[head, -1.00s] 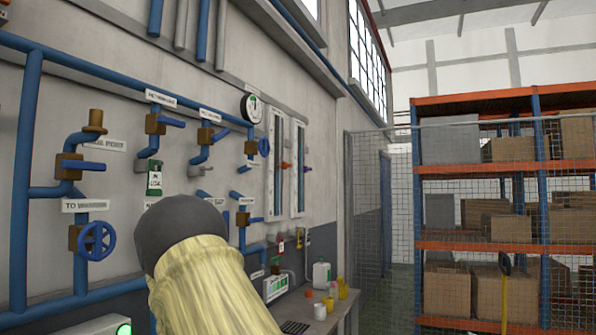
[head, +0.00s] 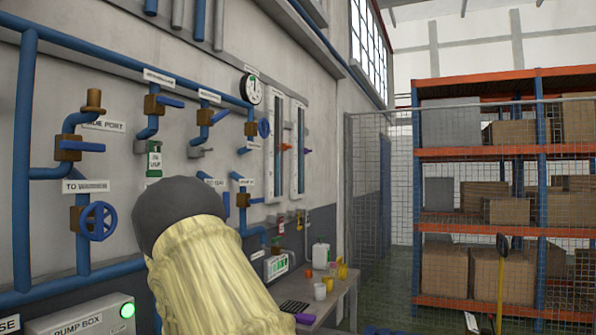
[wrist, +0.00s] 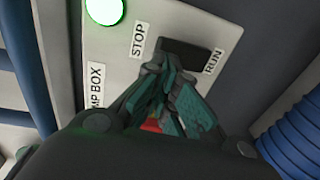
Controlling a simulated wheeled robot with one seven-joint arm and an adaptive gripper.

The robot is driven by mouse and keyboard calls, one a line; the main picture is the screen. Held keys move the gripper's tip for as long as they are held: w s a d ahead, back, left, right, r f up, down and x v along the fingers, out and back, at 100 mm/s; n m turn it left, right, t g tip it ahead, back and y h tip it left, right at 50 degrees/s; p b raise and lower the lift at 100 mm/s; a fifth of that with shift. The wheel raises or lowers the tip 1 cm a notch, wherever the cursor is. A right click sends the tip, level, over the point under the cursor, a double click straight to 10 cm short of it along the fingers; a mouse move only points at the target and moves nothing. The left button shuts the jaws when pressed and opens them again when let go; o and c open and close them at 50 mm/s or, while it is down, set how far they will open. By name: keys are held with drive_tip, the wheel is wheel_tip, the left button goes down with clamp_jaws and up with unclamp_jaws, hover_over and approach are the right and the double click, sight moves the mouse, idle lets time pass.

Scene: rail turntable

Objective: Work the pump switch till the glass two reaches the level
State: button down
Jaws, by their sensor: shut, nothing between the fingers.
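The pump box (head: 70,325) is at the lower left of the head view, with a lit green lamp (head: 127,310). In the wrist view its panel carries STOP and RUN labels, with a black switch (wrist: 185,52) between them. My gripper (wrist: 165,75) is shut and empty, its fingertips close to the switch; I cannot tell if they touch it. The switch's position is unclear. Two tall gauge glasses hang on the wall, a left one (head: 278,125) and a right one (head: 299,165). Which is glass two, and its exact level, are too small to read.
Blue pipes with valves, including a blue handwheel (head: 98,221), line the wall. A bench (head: 335,298) holds cups and a white jug (head: 320,255). A mesh fence stands before a shelf rack (head: 475,152) of boxes at right. My arm covers the middle of the head view.

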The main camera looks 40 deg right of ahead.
drive_tip(key=b+v, duration=0.2)
drive_tip(key=v, duration=0.4)
drive_tip(key=shift+s+f, duration=0.2)
drive_tip(key=shift+f, duration=0.1)
idle(1.4)
idle(0.4)
